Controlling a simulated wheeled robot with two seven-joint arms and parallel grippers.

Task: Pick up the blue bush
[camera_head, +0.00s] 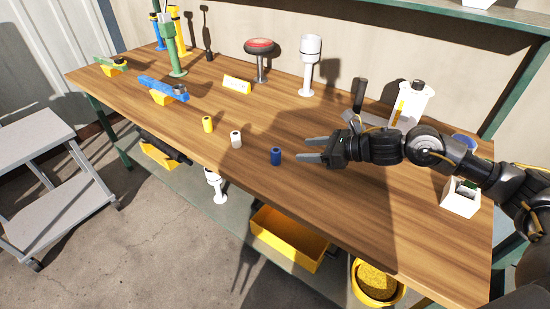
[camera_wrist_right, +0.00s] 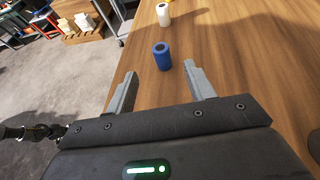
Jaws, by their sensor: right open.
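The blue bush (camera_head: 276,157) is a small dark blue hollow cylinder standing upright on the wooden table, right of a white one. My right gripper (camera_head: 306,149) comes in from the right and is open and empty, with its fingertips close to the right side of the blue bush. In the right wrist view the blue bush (camera_wrist_right: 162,56) stands ahead of the gap between the two grey fingers (camera_wrist_right: 160,80), not between them. My left gripper is not in view.
A white bush (camera_head: 236,139) and a yellow bush (camera_head: 208,124) stand left of the blue one. A blue tool (camera_head: 160,87), a yellow sign (camera_head: 237,84) and a white post (camera_head: 309,65) stand farther back. A white box (camera_head: 461,197) is at right. The table front is clear.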

